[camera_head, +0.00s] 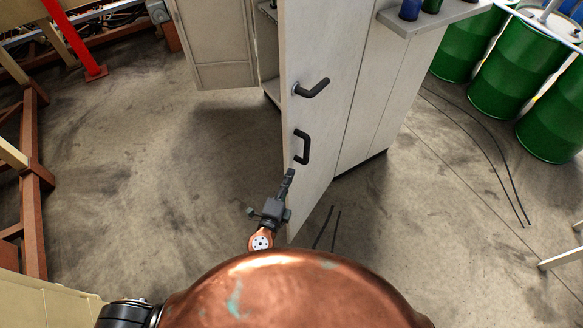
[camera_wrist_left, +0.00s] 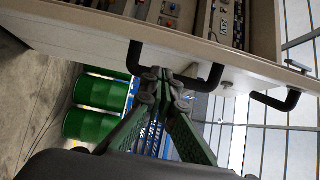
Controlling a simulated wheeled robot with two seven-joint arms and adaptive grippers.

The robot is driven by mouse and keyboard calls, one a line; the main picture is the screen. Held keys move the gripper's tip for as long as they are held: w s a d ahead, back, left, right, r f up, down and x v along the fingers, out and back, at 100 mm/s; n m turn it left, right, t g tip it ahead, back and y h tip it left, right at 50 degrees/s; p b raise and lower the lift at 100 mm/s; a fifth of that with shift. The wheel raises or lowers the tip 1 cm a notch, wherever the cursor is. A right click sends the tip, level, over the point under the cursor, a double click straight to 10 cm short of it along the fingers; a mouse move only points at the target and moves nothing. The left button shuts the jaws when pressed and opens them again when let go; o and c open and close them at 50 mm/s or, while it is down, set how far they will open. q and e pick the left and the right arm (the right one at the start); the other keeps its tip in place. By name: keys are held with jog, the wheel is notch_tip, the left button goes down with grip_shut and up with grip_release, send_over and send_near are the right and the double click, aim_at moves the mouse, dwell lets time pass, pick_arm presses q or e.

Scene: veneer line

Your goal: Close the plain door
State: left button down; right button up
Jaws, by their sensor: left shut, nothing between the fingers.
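A pale grey cabinet door (camera_head: 318,70) stands open, its free edge toward me. It carries a black lever handle (camera_head: 312,89) and, below it, a black pull handle (camera_head: 304,147). Another pale door (camera_head: 215,45) is open to the left and shows no handle; I cannot tell which is the plain door. My left gripper (camera_head: 290,173) is shut and empty just below the pull handle. In the left wrist view its fingertips (camera_wrist_left: 165,83) overlap the pull handle (camera_wrist_left: 215,77); I cannot tell whether they touch. My right gripper is out of view.
A shelf (camera_head: 430,20) with small bottles sticks out at the right. Green drums (camera_head: 510,75) stand beyond it, with black cables on the floor. A rusty frame (camera_head: 33,180) stands at the left. The concrete floor (camera_head: 130,150) between frame and cabinet is clear.

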aim_at(297, 157)
pick_arm(q)
jog(key=p+x, duration=0.1)
jog(key=x, duration=0.7)
jog(key=shift+w+f, duration=0.1)
jog(key=shift+w, duration=0.25)
